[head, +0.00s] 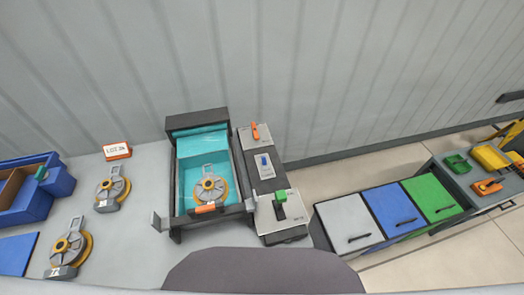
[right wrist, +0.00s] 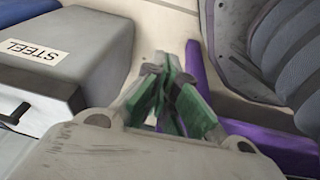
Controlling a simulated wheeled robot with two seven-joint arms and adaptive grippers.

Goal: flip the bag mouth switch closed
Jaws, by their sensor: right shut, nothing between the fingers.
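A switch panel (head: 273,185) runs along the right side of the teal-lined bag frame (head: 204,138). A round yellow-and-grey part (head: 210,189) with an orange tab lies in the teal bag area. In the right wrist view my right gripper (right wrist: 172,85) is shut and empty, away from the panel. My left gripper is not in view.
Two more round parts (head: 112,187) (head: 71,246) lie on the left table, near a lot label block (head: 117,151) and blue bin (head: 47,190). Grey, blue and green lidded boxes (head: 346,222) stand right. A box marked STEEL (right wrist: 45,60) is beside my right gripper.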

